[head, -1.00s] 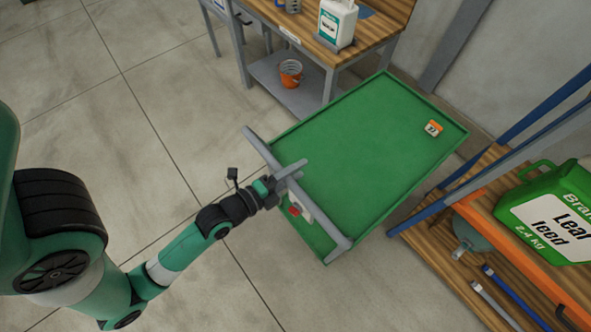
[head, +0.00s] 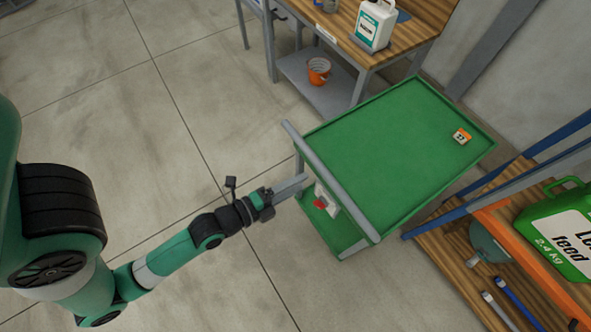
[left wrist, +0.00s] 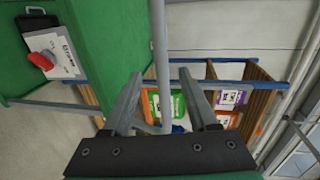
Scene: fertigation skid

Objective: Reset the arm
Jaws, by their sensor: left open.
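My left gripper (head: 300,180) is open and empty, just to the left of the green cart's grey push handle (head: 335,187), with a small gap to it in the head view. In the left wrist view my gripper's two grey fingers (left wrist: 160,82) are spread apart, and the handle bar (left wrist: 159,40) shows upright between them, beyond the tips. The green cart (head: 400,150) stands in front of my arm. My right gripper is in neither view.
A white and red item (head: 327,201) is at the cart's handle end. A workbench (head: 340,45) stands behind, a wooden shelf (head: 462,262) at right. The floor left of the cart is clear.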

